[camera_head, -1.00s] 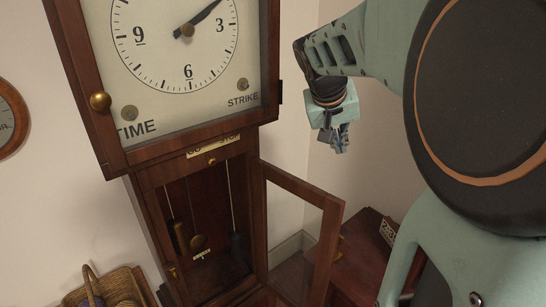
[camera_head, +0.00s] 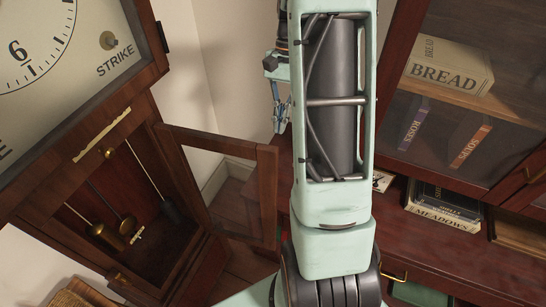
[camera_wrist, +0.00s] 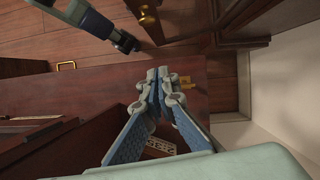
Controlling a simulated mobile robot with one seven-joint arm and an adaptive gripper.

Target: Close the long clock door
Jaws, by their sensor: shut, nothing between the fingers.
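The tall wooden clock's long lower door (camera_head: 267,195) has a wood frame around a glass pane. It stands wide open in the head view, swung out to the right of the case opening (camera_head: 135,225). The pendulum and weights show inside the case. My gripper (camera_head: 280,125) hangs above and to the right of the door's top rail, partly hidden by my arm. In the wrist view my gripper (camera_wrist: 160,75) is shut and empty over a dark red wood surface. I cannot tell for certain which wood edge there is the door.
A red-brown cabinet (camera_head: 410,255) stands to the right, with books such as BREAD (camera_head: 450,72) behind glass and more on its counter. Pale wall lies between clock and cabinet. A brass handle (camera_wrist: 67,66) and wooden floor (camera_wrist: 100,50) show in the wrist view.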

